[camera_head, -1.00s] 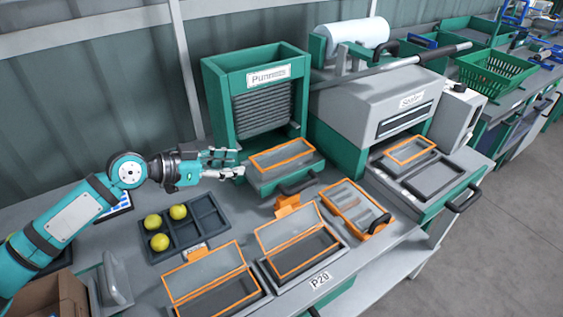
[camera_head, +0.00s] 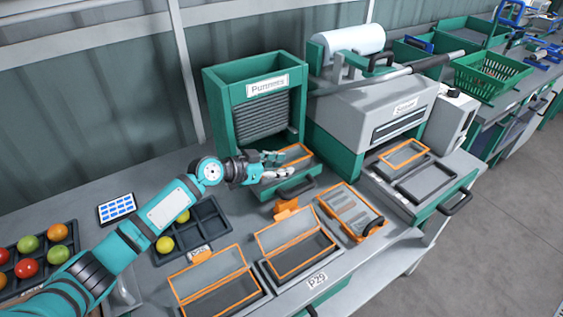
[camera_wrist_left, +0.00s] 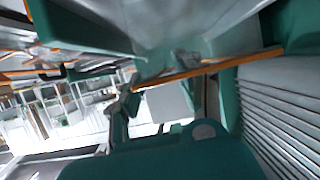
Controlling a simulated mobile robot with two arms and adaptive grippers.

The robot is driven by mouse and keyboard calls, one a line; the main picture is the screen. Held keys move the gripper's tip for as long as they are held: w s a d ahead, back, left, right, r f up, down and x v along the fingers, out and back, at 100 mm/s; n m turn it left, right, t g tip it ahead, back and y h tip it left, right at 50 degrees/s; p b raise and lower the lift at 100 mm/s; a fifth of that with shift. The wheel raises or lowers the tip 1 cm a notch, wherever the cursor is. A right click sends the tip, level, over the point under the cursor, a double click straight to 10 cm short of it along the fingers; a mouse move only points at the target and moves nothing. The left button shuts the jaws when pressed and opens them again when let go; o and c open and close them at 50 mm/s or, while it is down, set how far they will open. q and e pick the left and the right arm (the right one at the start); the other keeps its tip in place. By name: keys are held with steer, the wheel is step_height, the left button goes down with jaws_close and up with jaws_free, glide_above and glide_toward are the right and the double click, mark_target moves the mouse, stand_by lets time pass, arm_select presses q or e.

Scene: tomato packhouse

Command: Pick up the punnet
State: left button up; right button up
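A clear punnet with an orange rim (camera_head: 298,153) sits in the tray at the foot of the green dispenser labelled "Punnets" (camera_head: 216,105). My left gripper (camera_head: 284,165) is over this punnet, its fingers apart, and hides much of it. I cannot tell whether the fingers touch it. In the left wrist view, the orange rim (camera_wrist_left: 225,64) runs close by the fingers, and the ribbed punnet stack (camera_wrist_left: 285,110) is at the right. My right gripper is not in view.
Two open, orange-edged punnets (camera_head: 222,262) (camera_head: 268,222) stand in front holders. An orange-framed unit (camera_head: 327,205) is right of them. The sealer (camera_head: 385,95) stands right of the dispenser. A dark tray with yellow tomatoes (camera_head: 208,215) lies under my left arm.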

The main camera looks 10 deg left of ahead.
arm_select(q)
steer(key=shift+x, duration=0.85)
steer(key=shift+s, duration=0.1)
jaws_close()
